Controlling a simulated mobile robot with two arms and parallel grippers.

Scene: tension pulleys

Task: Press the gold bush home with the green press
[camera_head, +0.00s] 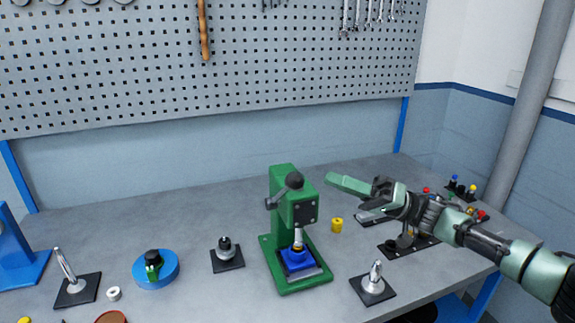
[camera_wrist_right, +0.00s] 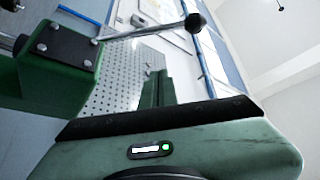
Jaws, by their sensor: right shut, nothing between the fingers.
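The green press (camera_head: 286,212) stands mid-bench, with its metal lever and black knob (camera_head: 295,180) at the top. Its pale ram (camera_head: 298,238) points down at a blue part (camera_head: 297,259) seated on the press base; I see no gold bush there, and the ram hides the part's middle. A small yellow cylinder (camera_head: 337,225) stands on the bench right of the press; I cannot tell if it is the gold bush. My right gripper (camera_head: 334,180) is shut and empty, right of the press head and apart from it. The right wrist view shows the press head (camera_wrist_right: 62,46) and lever knob (camera_wrist_right: 195,21) close by. My left gripper is not in view.
A dark stand with a grey pulley (camera_head: 225,250) and a blue round fixture (camera_head: 155,269) are left of the press. A metal post on a black plate (camera_head: 374,282) stands at front right. Dark racks with small coloured parts (camera_head: 464,188) lie at right. The bench behind the press is clear.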

